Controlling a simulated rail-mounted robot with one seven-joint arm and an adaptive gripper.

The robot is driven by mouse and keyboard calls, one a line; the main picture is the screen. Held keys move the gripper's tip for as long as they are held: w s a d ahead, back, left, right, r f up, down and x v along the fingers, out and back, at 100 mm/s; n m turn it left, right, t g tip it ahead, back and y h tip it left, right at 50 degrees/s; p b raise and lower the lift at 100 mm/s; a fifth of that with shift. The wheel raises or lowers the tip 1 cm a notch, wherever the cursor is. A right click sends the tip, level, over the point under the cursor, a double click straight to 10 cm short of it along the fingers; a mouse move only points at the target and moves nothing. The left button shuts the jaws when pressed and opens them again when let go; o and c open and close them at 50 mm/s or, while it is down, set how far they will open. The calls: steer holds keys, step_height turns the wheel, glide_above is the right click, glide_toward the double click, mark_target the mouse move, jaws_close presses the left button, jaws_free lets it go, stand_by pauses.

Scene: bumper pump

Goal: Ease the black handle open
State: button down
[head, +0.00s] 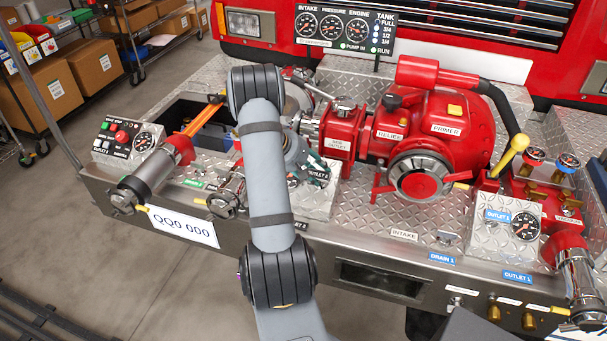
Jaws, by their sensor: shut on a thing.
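My gripper (319,174) shows in the head view just right of my grey arm, low over the Outlet 2 panel (318,207). Its dark fingers are shut at the black handle, beside the Outlet 2 label. The handle is mostly hidden by the fingers and cannot be told apart from them, so how far it is turned cannot be seen. My forearm covers the panel's left part.
A red pump (440,130) with a large intake cap stands right of my gripper. A yellow-tipped lever (513,155) rises farther right. Left of my arm are a red-and-metal nozzle (150,178) and an orange bar (204,118). A gauge board (345,30) stands behind.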

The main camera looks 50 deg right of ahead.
steer(key=shift+w, duration=0.1)
steer(key=c, duration=1.1)
jaws_free()
steer(key=v, duration=1.2)
stand_by(2.2)
